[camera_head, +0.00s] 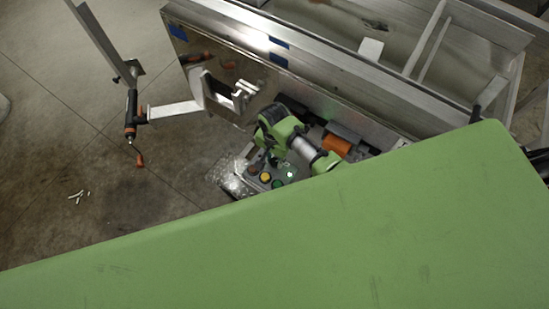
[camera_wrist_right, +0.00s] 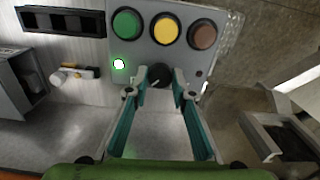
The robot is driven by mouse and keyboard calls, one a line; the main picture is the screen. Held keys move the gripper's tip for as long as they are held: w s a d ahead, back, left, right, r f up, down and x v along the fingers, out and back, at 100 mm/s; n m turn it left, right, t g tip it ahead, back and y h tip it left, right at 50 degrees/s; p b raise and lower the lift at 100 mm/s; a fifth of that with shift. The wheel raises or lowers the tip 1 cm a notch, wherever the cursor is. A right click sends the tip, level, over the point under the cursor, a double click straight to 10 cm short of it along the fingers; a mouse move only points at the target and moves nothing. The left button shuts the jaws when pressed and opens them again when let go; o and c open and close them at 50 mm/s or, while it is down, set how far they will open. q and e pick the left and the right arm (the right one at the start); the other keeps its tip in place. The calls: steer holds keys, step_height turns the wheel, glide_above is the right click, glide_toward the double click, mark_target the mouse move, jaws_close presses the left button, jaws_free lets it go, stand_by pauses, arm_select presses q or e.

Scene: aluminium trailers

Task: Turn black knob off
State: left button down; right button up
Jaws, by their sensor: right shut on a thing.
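The black knob (camera_wrist_right: 158,75) sits on a grey control panel (camera_wrist_right: 205,83), below a row of round buttons in the right wrist view. A light line shows on its face. My right gripper (camera_wrist_right: 161,80) has its two teal-padded fingers on either side of the knob, with the tips closed on it. In the head view my right gripper (camera_head: 270,158) reaches down to the panel, and the knob is hidden or too small to make out. A small indicator lamp (camera_wrist_right: 119,64) glows green-white left of the knob. My left gripper is not in view.
The panel has green (camera_wrist_right: 126,23), yellow (camera_wrist_right: 166,29) and brownish-red (camera_wrist_right: 203,35) buttons. An aluminium trailer frame (camera_head: 340,85) stands behind. A metal bracket (camera_head: 215,95) is near the panel's upper left.

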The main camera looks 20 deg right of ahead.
steer(key=n, duration=1.3)
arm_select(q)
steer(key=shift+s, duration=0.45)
arm_select(e)
steer(key=shift+n, duration=2.1)
steer(key=o, duration=1.1)
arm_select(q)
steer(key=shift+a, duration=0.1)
arm_select(e)
steer(key=shift+o, duration=0.2)
